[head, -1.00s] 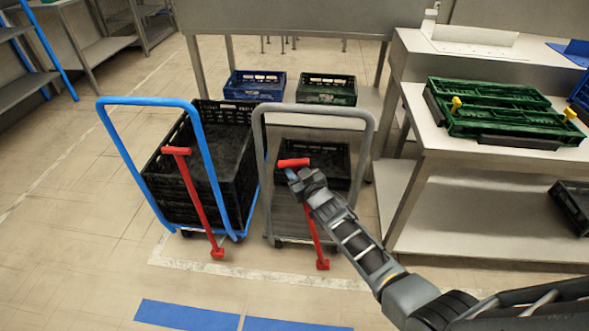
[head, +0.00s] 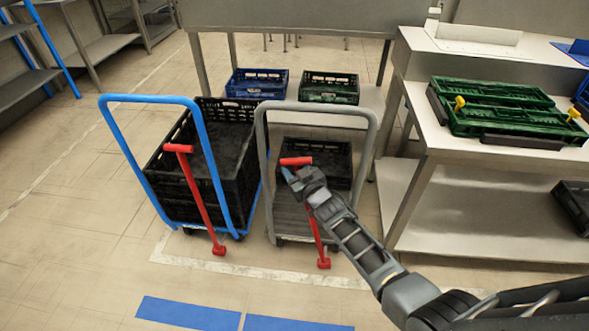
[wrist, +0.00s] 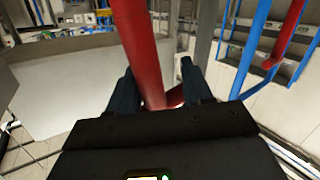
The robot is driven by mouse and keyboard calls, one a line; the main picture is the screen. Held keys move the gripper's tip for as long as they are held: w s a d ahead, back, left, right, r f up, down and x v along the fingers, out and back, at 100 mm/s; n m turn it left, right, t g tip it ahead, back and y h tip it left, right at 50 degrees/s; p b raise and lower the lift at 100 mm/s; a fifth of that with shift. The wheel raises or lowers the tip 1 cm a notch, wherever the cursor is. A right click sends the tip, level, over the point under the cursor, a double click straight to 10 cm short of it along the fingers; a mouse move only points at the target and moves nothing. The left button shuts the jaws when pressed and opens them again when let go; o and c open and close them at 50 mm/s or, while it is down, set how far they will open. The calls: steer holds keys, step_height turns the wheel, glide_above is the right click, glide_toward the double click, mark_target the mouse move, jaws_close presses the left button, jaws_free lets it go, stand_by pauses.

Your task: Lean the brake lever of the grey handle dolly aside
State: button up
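The grey handle dolly (head: 373,150) stands in the middle of the head view. Its red brake lever (head: 315,235) rises from a foot near the floor to a red crossbar at the top, in front of the handle frame. My gripper (head: 288,177) is at the upper part of this lever, just below the crossbar. In the wrist view the red lever (wrist: 138,50) passes between the two dark fingers of my gripper (wrist: 158,88). The fingers stand apart, with a gap beside the lever on the right. Whether the left finger touches it is unclear.
A blue handle dolly (head: 202,150) with its own red lever (head: 203,210) and a black crate (head: 240,125) stands close on the left. A steel table (head: 420,140) with green crates stands right. Floor in front has blue markings (head: 188,313) and is clear.

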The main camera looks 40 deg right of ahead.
steer(key=shift+s+a+r+p, duration=0.15)
steer(key=shift+s+p, duration=0.3)
steer(key=shift+s, duration=0.05)
steer(key=f+p+v, duration=0.1)
steer(key=p+v, duration=0.2)
steer(key=v, duration=0.3)
steer(key=shift+s+r, duration=0.35)
steer(key=shift+r, duration=0.05)
steer(key=shift+a, duration=0.2)
steer(key=s+a+r+y, duration=0.1)
steer(key=s+a+r, duration=0.2)
steer(key=s+a, duration=0.7)
steer(key=s+a+r+y, duration=0.1)
steer(key=s+a+r, duration=0.1)
steer(key=s+a, duration=0.85)
steer(key=s+a+r+n+y, duration=0.1)
steer(key=s+r+y, duration=0.2)
steer(key=s+r, duration=1.5)
step_height(320, 180, up, 2)
steer(key=shift+a+n+g, duration=0.3)
steer(key=shift+g, duration=0.1)
